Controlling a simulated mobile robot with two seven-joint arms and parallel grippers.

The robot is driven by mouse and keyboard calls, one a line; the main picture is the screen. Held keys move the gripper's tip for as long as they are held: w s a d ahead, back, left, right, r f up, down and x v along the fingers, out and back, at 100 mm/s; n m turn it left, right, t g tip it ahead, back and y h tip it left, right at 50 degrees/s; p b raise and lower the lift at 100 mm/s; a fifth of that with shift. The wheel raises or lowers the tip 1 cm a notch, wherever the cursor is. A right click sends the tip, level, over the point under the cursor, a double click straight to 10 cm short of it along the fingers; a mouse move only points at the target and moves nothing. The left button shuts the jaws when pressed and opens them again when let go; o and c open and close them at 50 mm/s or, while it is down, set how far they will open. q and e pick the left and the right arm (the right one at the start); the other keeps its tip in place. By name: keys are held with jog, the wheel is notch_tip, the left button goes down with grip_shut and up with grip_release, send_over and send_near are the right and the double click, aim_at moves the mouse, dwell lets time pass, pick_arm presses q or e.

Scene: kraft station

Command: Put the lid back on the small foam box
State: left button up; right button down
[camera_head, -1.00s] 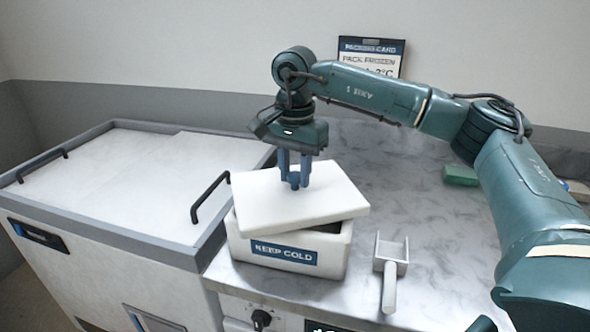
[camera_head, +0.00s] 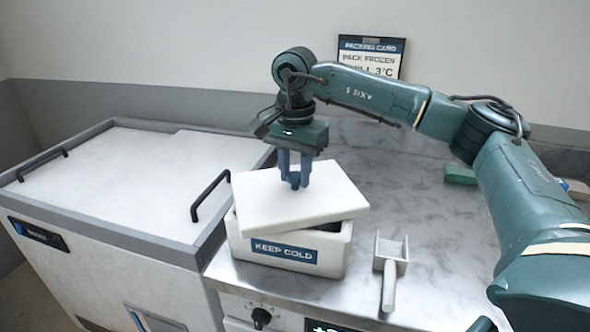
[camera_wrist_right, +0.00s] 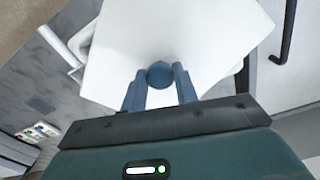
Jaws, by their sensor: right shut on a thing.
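The small foam box (camera_head: 330,262) is white with a blue KEEP COLD label and stands on the steel counter. Its white lid (camera_head: 335,200) lies over the box's top, turned relative to it, with a dark gap showing at the front right. My right gripper (camera_head: 295,182) points down and is shut on the lid's blue knob. The wrist view shows the knob (camera_wrist_right: 160,74) between the fingers and the lid (camera_wrist_right: 150,30) beyond. Whether the lid touches the rim all round I cannot tell. My left gripper is not in view.
A scoop (camera_head: 389,285) lies on the counter right of the box. A white chest freezer (camera_head: 130,180) with a dark handle (camera_head: 210,195) stands close at left. A green block (camera_head: 460,175) and a packing card (camera_head: 371,56) are at the back. The counter behind the scoop is clear.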

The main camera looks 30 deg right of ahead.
jog(key=c, duration=0.5)
grip_release()
jog(key=shift+r, duration=0.1)
jog(key=shift+r, duration=0.2)
jog(key=shift+r+p, duration=2.75)
jog(key=shift+r, duration=0.45)
jog(key=shift+c, duration=0.6)
grip_shut()
jog(key=shift+f, duration=0.25)
